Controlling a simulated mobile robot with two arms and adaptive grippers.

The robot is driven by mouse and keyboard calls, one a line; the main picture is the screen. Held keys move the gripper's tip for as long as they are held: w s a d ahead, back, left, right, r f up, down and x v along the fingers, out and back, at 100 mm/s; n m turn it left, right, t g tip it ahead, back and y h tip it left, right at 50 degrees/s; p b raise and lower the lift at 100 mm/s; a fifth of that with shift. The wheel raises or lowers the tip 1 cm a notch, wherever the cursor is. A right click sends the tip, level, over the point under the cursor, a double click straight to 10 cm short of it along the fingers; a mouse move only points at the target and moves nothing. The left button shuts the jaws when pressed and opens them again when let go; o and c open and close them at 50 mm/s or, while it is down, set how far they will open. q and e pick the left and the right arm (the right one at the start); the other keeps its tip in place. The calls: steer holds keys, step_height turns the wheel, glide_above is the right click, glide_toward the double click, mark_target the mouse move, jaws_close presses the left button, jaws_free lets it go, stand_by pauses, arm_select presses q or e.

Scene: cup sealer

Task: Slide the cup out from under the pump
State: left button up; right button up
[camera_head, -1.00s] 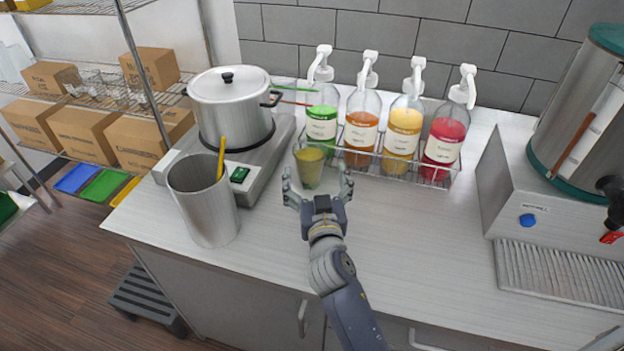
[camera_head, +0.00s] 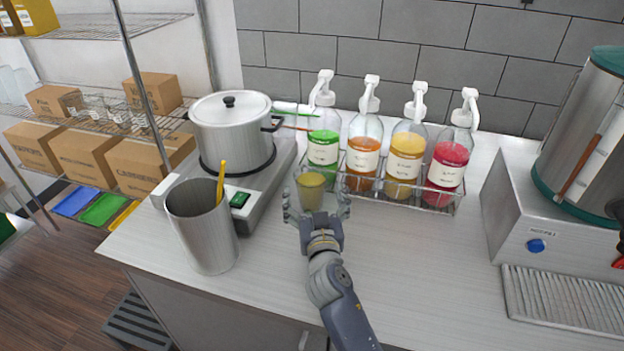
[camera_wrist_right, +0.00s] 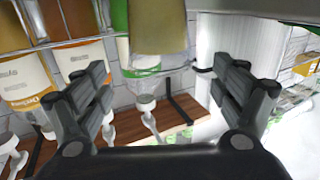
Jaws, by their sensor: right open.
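The cup (camera_head: 310,191) is clear, with yellow-green contents, and stands on the counter in front of the green bottle (camera_head: 323,148), below its white pump (camera_head: 322,90). It also shows at the top of the right wrist view (camera_wrist_right: 158,27). My right gripper (camera_head: 316,208) is open at the cup's near side, one finger to the left and one to the right of it. In the right wrist view the gripper's fingers (camera_wrist_right: 165,98) are spread wide, with the cup beyond them. I cannot tell whether they touch it. My left gripper is not in view.
Orange (camera_head: 364,158), yellow (camera_head: 404,160) and red (camera_head: 446,165) pump bottles stand in a wire rack right of the cup. A metal canister (camera_head: 203,228) and a pot on a hotplate (camera_head: 262,190) are at left.

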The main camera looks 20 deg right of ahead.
mark_target(310, 168)
steer(key=w, duration=0.3)
steer(key=w+d+p, duration=0.1)
steer(key=w, duration=0.3)
steer(key=shift+w+d, duration=0.1)
steer(key=shift+d, duration=0.1)
steer(key=c, duration=1.4)
